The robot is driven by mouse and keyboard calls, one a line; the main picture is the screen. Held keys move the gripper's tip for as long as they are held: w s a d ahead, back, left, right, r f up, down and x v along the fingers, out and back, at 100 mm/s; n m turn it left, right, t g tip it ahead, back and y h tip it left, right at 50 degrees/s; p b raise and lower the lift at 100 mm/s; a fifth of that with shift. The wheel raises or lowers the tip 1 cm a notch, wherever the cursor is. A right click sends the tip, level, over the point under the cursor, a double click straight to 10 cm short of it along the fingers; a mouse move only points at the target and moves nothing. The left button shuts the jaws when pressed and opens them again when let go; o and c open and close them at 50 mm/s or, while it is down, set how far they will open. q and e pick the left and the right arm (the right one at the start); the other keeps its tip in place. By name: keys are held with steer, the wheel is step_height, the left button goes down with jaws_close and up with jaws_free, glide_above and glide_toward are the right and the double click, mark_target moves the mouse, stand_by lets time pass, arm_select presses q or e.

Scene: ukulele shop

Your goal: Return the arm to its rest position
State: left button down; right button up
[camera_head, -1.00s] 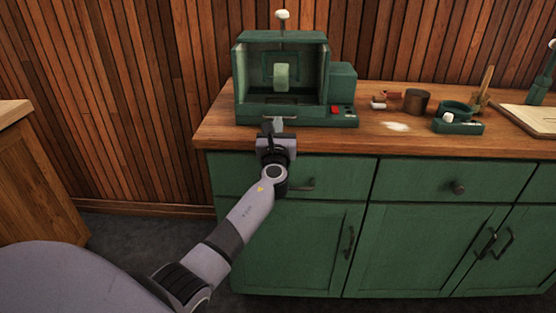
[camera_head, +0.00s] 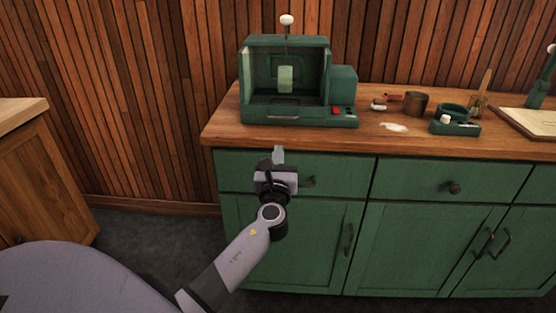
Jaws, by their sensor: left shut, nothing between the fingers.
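My left arm comes in from the lower left. Its gripper (camera_head: 278,156) is shut and empty, in front of the green cabinet's upper left drawer and below the countertop's front edge. It is apart from the green machine (camera_head: 345,88), which stands on the wooden counter above it with an open front chamber. My right gripper is not in view.
The green cabinet (camera_head: 412,178) has a wooden top (camera_head: 225,125). A brown cup (camera_head: 416,104), a small green device (camera_head: 455,128) and a pale board (camera_head: 530,122) are on it. A wooden counter (camera_head: 40,180) stands at left. Dark floor (camera_head: 150,245) lies between.

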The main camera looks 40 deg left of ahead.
arm_select(q)
steer(key=s+d+f+n+g+h+p, duration=0.1)
steer(key=s+d+f+n+g+h, duration=0.1)
steer(key=s+d+f+n+h, duration=0.4)
steer(key=s+d+f+n+g+h+p, duration=0.2)
steer(key=s+d+f+n, duration=0.2)
steer(key=s+f+n, duration=0.6)
steer(key=s+d+f+n+g+h, duration=0.1)
steer(key=s+d+f+n+h, duration=0.1)
steer(key=s+d+n, duration=0.2)
steer(key=s+d+f+n+g+h+p, duration=0.1)
steer(key=s+d+f+n+h, duration=0.1)
steer(key=s+n, duration=0.5)
steer(key=shift+s+d+g+h, duration=0.3)
steer(key=shift+s+d+h, duration=0.1)
steer(key=shift+s+d, duration=0.45)
